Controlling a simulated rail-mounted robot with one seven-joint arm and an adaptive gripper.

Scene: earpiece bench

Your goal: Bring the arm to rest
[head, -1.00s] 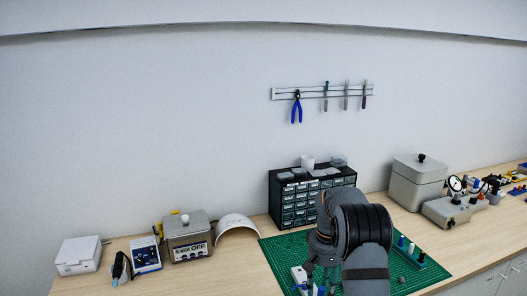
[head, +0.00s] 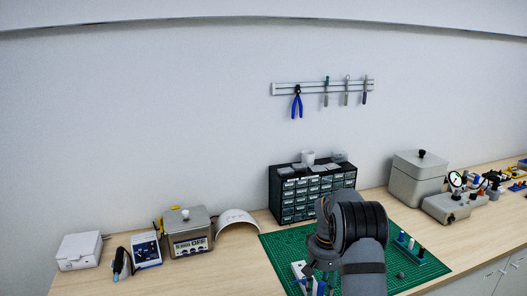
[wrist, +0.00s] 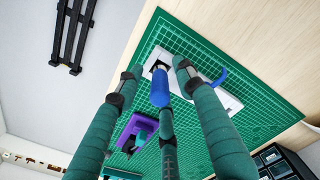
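My gripper (wrist: 160,82) has its green fingers spread apart in the wrist view. A blue upright piece (wrist: 160,90) shows between the fingertips, with its end at a white block (wrist: 222,98) on the green mat (wrist: 262,92). No finger clearly touches the blue piece. In the head view my arm and wrist hang over the mat (head: 283,250) and hide most of the gripper. Part of the white block (head: 299,270) shows at the left of my wrist.
A purple part (wrist: 130,130) lies on the mat. A dark drawer cabinet (head: 300,200) stands behind my arm. Several small pegs stand in a green rack (head: 408,246) to the right. Grey boxes (head: 418,180) and a dial instrument stand farther right.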

